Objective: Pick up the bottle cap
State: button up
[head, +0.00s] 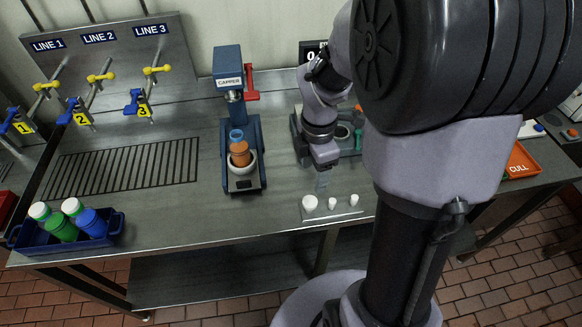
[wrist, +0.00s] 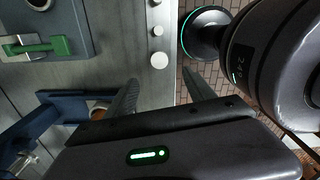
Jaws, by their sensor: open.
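In the wrist view my gripper (wrist: 160,88) is open and empty, apart from the caps.
An orange bottle (head: 240,154) stands in the blue capper (head: 228,62), left of my gripper. A blue crate (head: 98,239) holds green and blue bottles with white tops. An orange CULL tray (head: 520,162) is at the right. The bench between crate and capper is clear.

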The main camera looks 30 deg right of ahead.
aim_at(310, 202)
notch_tip(310, 202, down, 12)
jog(key=b, duration=0.4)
jog(key=shift+w+f+b, duration=0.1)
jog(key=shift+b, duration=0.25)
grip_shut()
